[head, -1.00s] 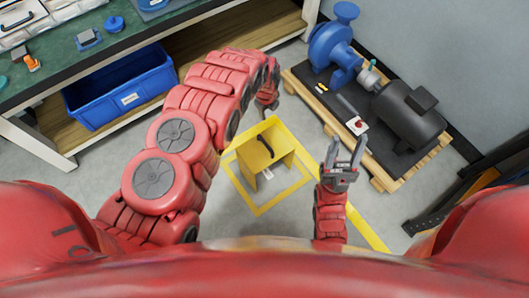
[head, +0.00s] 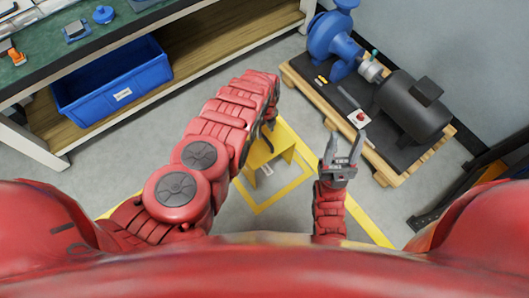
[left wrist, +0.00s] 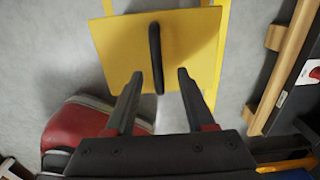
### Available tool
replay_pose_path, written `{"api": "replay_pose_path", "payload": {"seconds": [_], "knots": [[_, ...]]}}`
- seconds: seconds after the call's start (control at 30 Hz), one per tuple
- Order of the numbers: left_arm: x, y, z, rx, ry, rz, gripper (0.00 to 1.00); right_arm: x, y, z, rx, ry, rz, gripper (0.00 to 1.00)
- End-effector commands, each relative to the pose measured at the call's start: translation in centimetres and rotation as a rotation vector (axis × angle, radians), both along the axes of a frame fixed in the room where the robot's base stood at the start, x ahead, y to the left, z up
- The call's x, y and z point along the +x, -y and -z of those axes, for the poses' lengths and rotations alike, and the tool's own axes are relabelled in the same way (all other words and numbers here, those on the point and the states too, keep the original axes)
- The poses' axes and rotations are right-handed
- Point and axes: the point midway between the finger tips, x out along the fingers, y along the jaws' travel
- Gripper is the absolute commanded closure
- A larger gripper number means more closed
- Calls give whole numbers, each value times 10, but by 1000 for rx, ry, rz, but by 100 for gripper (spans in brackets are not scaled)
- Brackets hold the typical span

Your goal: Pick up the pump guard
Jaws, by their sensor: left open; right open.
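The pump guard (head: 260,154) is a yellow bent-sheet cover with a black handle. It stands on the floor inside a yellow marked square, partly hidden by my left arm in the head view. In the left wrist view the guard's yellow top (left wrist: 200,45) and its black handle (left wrist: 156,55) are straight ahead. My left gripper (left wrist: 160,75) is open, with the handle's near end between its fingertips in the picture; the gap in depth is unclear. My left gripper is mostly hidden in the head view. My right gripper (head: 346,138) is open and empty, right of the guard.
A blue pump (head: 330,42) and dark motor (head: 411,110) stand on a wooden pallet (head: 395,178) at the right. A workbench (head: 130,32) with a blue bin (head: 112,85) on its lower shelf is at the left. The grey floor between is clear.

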Motion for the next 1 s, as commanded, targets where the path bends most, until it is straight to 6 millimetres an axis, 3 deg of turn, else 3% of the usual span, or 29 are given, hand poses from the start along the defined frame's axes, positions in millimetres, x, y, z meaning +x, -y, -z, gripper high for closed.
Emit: {"api": "replay_pose_path", "payload": {"seconds": [0.17,0.43,0.73,1.0], "knots": [[-2,-1,11,2,-1,1,45,0,0,6,0,0,0,50],[-3,-4,54,2,1,2,45,0,0,37,0,0,0,50],[-3,-3,54,1,1,1,45,0,0,38,0,0,0,50],[-3,-3,54,1,1,1,94,0,0,38,0,0,0,50]]}}
